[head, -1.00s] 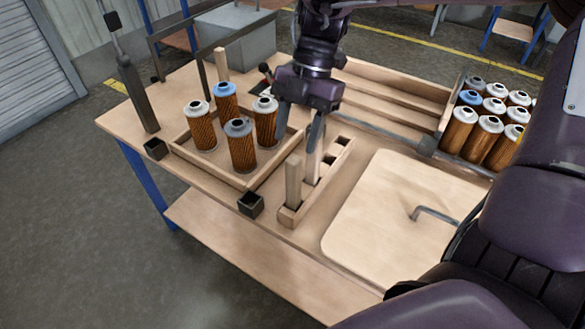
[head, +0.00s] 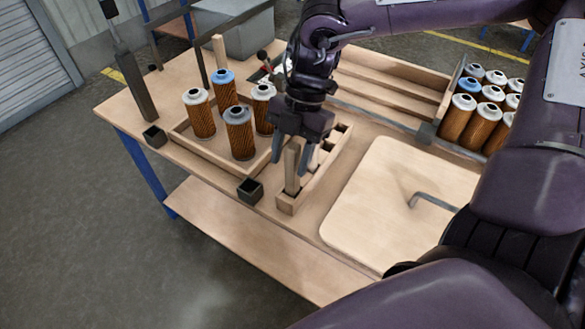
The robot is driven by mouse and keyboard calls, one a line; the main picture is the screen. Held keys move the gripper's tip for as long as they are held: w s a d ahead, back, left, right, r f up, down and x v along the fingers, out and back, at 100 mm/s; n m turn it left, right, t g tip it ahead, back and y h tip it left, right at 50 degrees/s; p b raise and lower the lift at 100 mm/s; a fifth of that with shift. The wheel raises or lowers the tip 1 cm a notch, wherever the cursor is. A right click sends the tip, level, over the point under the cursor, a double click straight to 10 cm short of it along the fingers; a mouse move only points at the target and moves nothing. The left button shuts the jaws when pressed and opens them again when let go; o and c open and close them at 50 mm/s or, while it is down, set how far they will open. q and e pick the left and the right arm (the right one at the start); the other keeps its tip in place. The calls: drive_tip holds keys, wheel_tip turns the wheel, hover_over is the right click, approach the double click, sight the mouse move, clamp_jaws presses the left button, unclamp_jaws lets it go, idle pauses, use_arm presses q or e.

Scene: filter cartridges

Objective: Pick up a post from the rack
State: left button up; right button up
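The wooden rack (head: 288,206) is a narrow strip with square holes, standing on the bench right of the cartridge tray. A light wooden post (head: 292,172) stands upright in its near end. My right gripper (head: 292,160) points down over the near post, open, with one finger on the left of the post's upper part and one on the right. I cannot tell whether the fingers touch it. My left gripper is not in view.
A wooden tray (head: 222,167) holds several filter cartridges (head: 240,135) close left of the gripper. Black square sockets (head: 250,190) sit at the tray's near corners. A pale board (head: 385,205) with a grey handle lies right. A crate of cartridges (head: 447,92) stands far right.

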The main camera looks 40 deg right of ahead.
clamp_jaws()
drive_tip(key=shift+r, duration=0.1)
